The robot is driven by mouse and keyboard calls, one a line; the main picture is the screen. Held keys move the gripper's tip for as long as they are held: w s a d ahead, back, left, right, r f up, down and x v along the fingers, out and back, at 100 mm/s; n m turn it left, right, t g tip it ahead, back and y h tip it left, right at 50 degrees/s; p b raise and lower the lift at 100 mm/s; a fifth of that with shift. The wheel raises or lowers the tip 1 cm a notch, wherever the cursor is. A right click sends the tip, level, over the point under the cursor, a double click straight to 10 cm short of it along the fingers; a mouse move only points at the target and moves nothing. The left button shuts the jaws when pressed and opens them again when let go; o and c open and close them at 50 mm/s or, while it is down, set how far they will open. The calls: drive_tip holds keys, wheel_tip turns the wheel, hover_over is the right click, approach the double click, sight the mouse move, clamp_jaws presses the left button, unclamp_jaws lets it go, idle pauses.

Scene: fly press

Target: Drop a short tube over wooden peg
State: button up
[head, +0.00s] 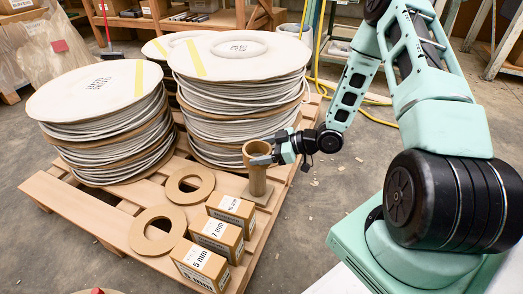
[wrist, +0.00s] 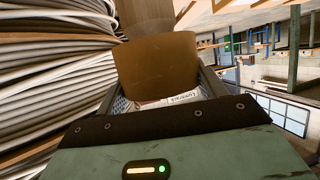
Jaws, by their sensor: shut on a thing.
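A brown cardboard tube (head: 257,152) stands upright, its open end up, over the wooden peg (head: 257,183) on the pallet. The narrower peg shows below the tube, on a small square base. My gripper (head: 264,157) reaches in from the right and is shut on the tube. In the wrist view the tube (wrist: 157,66) fills the space between the fingers, and the narrower peg (wrist: 147,16) shows beyond its edge. The peg's top is hidden, so I cannot tell how far the tube is around it.
Two flat cardboard rings (head: 157,247) and several labelled boxes (head: 215,235) lie in front on the slatted pallet (head: 75,215). A yellow hose (head: 375,118) runs over the floor behind my arm.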

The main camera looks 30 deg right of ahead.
drive_tip(key=shift+f+b, duration=0.75)
drive_tip(key=shift+f, duration=0.9)
idle(1.3)
drive_tip(key=o, duration=1.1)
drive_tip(key=shift+c, duration=0.2)
drive_tip(key=shift+o, duration=0.4)
drive_tip(key=shift+r+p, duration=3.85)
drive_tip(key=shift+r, duration=0.25)
